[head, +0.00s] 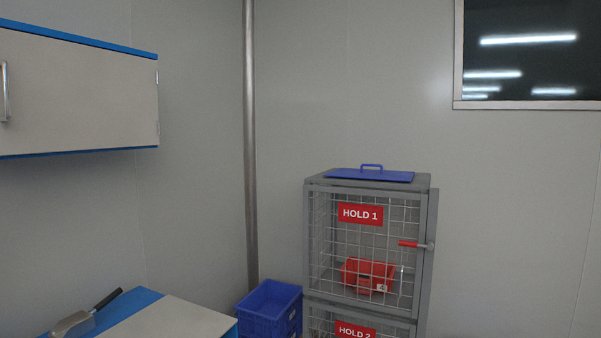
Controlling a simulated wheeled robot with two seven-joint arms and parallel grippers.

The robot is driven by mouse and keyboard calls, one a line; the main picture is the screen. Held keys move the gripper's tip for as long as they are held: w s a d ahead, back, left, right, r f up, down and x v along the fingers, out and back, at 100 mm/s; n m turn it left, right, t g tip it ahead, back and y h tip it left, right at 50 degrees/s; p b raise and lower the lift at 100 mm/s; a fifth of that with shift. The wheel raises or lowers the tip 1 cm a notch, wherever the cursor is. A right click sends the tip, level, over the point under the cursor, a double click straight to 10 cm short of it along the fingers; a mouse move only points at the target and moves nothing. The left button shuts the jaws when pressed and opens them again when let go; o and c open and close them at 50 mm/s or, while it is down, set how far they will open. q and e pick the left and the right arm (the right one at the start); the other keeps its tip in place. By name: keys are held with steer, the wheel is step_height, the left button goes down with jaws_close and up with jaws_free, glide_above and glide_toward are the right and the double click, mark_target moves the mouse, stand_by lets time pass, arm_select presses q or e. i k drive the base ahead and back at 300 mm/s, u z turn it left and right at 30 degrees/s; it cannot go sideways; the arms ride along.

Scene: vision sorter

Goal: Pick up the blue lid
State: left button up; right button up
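The blue lid (343,175) is a flat panel with a raised blue loop handle (372,167). It lies flat on top of a grey wire-mesh cage (308,230) in the head view, right of the middle. Neither of my grippers shows in the head view, so their places relative to the lid are hidden.
The cage door has a red "HOLD 1" sign (361,214) and a red-handled latch (412,244); a red bin (368,275) is inside. A blue crate (268,300) stands left of it. A counter (175,318) with a scoop (75,324) is lower left, beneath a wall cabinet (80,90).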

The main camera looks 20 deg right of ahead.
mark_target(381, 175)
steer(key=u, duration=0.05)
steer(key=i, duration=1.15)
steer(key=z, duration=0.35)
